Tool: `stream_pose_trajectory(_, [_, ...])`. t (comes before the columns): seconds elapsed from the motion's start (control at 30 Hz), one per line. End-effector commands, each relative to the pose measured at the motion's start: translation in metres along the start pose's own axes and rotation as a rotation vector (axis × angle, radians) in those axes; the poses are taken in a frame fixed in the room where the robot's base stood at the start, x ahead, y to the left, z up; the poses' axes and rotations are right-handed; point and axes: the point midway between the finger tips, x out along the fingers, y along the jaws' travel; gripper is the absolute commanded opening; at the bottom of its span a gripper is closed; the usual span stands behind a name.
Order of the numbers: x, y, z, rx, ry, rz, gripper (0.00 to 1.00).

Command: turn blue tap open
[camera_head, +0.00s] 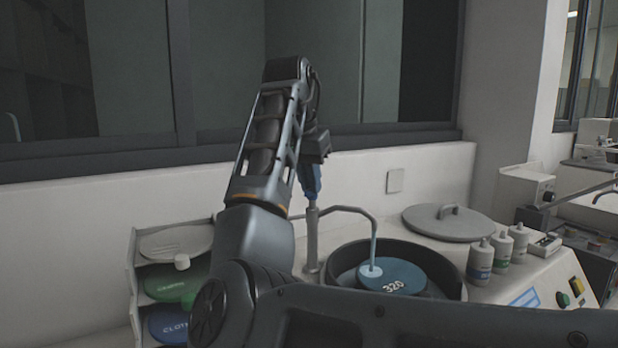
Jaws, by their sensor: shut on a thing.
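The blue tap (311,184) sits on top of a grey upright post behind the round basin. My gripper (315,160) comes down on it from above and is shut on it; the fingertips are small and partly hidden by my arm. A thin grey spout (352,211) runs from the post to the right and bends down over the basin. A pale blue streak (374,251) runs from the spout's end down to a pale patch on the blue disc (401,278) marked 320.
The black basin (453,282) surrounds the disc. A round grey lid (447,224) lies behind it at right. A rack (134,285) with coloured discs stands at left. My arm covers the middle.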

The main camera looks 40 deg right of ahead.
Motion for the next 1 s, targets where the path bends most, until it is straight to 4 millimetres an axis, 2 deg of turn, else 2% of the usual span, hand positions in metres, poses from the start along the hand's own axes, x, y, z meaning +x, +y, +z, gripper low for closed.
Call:
stream_pose_trajectory(0.6, [-0.0006,0.0057,-0.0023,-0.536,0.002,-0.227,0.0])
stream_pose_trajectory(1.0, [0.0001,0.0073,-0.0038,-0.807,0.002,-0.338,0.0])
